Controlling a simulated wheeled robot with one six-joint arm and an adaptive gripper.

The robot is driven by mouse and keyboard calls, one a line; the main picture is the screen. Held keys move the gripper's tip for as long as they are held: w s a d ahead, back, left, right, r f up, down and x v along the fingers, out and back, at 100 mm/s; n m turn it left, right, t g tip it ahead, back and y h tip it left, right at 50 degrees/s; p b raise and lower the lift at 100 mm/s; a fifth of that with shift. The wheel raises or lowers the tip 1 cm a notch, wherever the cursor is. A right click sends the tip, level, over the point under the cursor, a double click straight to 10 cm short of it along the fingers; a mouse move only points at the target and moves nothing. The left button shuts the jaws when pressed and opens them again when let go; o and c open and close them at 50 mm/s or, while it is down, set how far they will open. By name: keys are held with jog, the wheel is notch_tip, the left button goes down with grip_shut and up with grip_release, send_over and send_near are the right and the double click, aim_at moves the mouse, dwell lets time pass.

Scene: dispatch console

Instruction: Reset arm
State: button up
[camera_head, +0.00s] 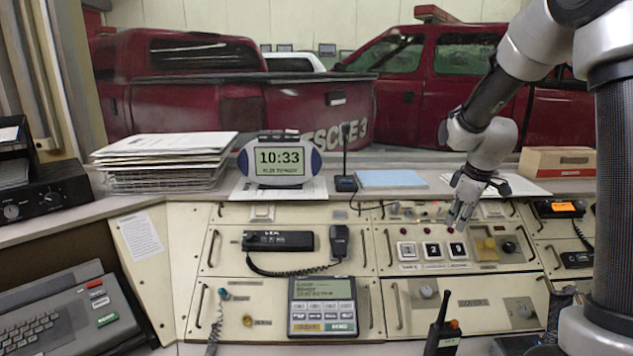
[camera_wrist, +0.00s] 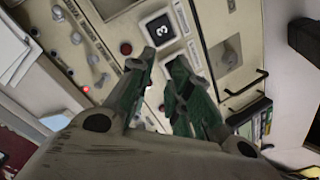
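My gripper (camera_head: 457,220) hangs over the right part of the console, fingers pointing down at the panel just above the numbered square buttons. In the wrist view the two fingers of my gripper (camera_wrist: 163,62) stand a narrow gap apart, with nothing seen between them. The square button marked 3 (camera_wrist: 160,28) shows just beyond the fingertips, a dark red round knob or lamp (camera_wrist: 126,47) beside it. I cannot tell whether the fingertips touch the panel.
A desk microphone (camera_head: 345,183), a clock (camera_head: 279,160) and a paper stack (camera_head: 165,160) stand on the back ledge. A radio handset (camera_head: 280,241) and keypad unit (camera_head: 323,306) lie left of my gripper. A walkie-talkie (camera_head: 443,335) stands at the front. A box (camera_head: 557,161) sits back right.

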jog(key=s+r+m, duration=0.3)
jog(key=s+r, duration=0.1)
jog(key=s, duration=0.6)
jog(key=s+a+r+m, duration=0.1)
jog(key=s+r+m, duration=0.2)
jog(key=s, duration=0.7)
jog(key=s+r+m, duration=0.3)
jog(key=s+r, duration=0.1)
jog(key=s, duration=0.6)
jog(key=shift+a+r+m+t, duration=0.3)
jog(key=shift+t, duration=0.1)
jog(key=shift+s, duration=0.1)
